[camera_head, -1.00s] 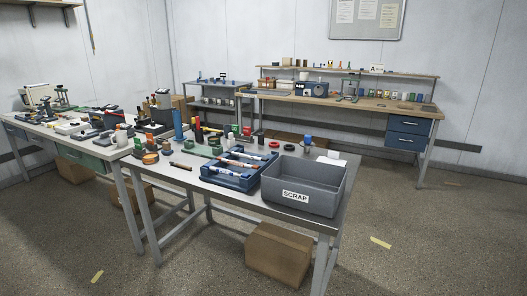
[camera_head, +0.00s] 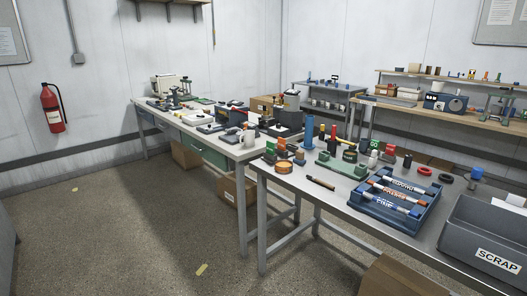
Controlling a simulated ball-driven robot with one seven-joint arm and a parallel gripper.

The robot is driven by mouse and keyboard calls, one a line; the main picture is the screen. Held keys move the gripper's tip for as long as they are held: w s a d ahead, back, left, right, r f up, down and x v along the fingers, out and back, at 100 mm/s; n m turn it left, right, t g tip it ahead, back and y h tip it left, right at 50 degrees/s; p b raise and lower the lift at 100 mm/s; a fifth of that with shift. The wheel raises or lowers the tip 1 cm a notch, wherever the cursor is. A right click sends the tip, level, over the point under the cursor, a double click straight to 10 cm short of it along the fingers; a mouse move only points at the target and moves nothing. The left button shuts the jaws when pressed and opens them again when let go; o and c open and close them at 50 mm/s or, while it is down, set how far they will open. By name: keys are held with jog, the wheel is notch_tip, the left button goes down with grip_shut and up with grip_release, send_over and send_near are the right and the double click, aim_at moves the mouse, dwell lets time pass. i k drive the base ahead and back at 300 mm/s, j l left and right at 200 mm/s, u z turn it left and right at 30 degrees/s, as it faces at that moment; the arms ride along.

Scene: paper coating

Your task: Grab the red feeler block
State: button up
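My gripper is not in view. Several small red things show on the near grey table (camera_head: 290,187). At this size I cannot tell which red thing, if any, is the feeler block.
A blue tray (camera_head: 356,205) with several labelled rods and a grey SCRAP bin (camera_head: 455,238) stand on the near table's right side. A crowded second table (camera_head: 243,152) adjoins at the back left. Cardboard boxes (camera_head: 236,191) sit underneath.

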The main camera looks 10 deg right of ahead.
aim_at(390, 149)
jog(key=i+j, duration=0.15)
jog(key=i, duration=0.25)
jog(key=i+j+z, duration=0.1)
jog(key=i, duration=0.3)
jog(key=i+j+z, duration=0.9)
jog(key=j+z, duration=0.3)
jog(key=j, duration=0.15)
jog(key=i, duration=0.05)
